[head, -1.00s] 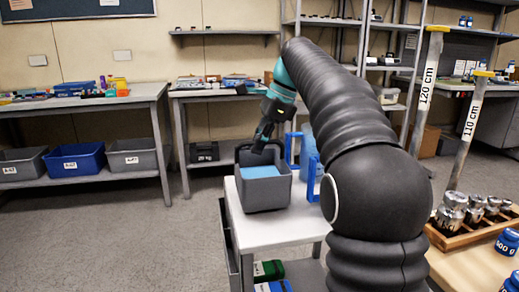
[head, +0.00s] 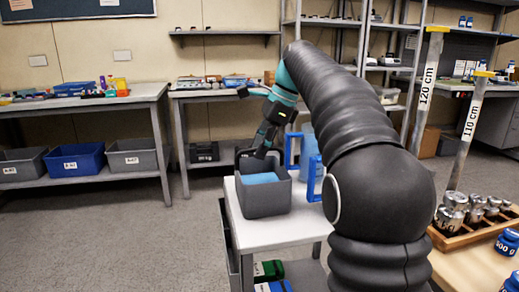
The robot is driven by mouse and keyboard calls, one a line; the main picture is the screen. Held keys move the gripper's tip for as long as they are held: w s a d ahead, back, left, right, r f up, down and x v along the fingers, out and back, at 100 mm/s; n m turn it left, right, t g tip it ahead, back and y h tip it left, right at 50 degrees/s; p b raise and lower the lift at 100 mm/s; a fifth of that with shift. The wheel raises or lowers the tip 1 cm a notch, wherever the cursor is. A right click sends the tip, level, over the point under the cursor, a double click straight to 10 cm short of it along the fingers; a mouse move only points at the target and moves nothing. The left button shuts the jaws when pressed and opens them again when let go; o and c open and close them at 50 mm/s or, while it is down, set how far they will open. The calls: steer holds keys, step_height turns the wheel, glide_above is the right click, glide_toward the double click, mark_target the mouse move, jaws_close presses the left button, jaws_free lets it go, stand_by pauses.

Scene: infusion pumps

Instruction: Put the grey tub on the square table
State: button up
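The grey tub (head: 265,202) is at the left part of the white-topped table (head: 275,232), with light blue contents (head: 260,178) inside. It looks level, and I cannot tell whether its base touches the tabletop. My gripper (head: 258,152) is at the tub's far rim, reaching down from above. Its fingers appear shut on that rim, though the fingertips are partly hidden by the tub. My arm covers the right part of the table.
A clear bluish jug with blue handles (head: 313,176) stands right of the tub, close to my arm. Below the tabletop are green (head: 268,270) and blue boxes. Metal weights (head: 453,210) sit in a wooden rack at the right. The tabletop's front is clear.

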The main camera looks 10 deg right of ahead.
steer(key=shift+s+v, duration=0.25)
steer(key=shift+v, duration=3)
steer(key=s+n, duration=0.1)
steer(key=s, duration=0.1)
steer(key=s+a+f+n, duration=0.1)
steer(key=s, duration=0.1)
steer(key=s+a+f+n+t+h, duration=0.1)
steer(key=s+n, duration=0.1)
steer(key=s, duration=0.1)
steer(key=shift+a+f, duration=0.1)
steer(key=shift+f, duration=0.1)
steer(key=s+f+n+t+h, duration=0.3)
steer(key=s+f+n, duration=1)
steer(key=s+f, duration=0.9)
steer(key=shift+f+n, duration=0.4)
steer(key=shift+s, duration=0.1)
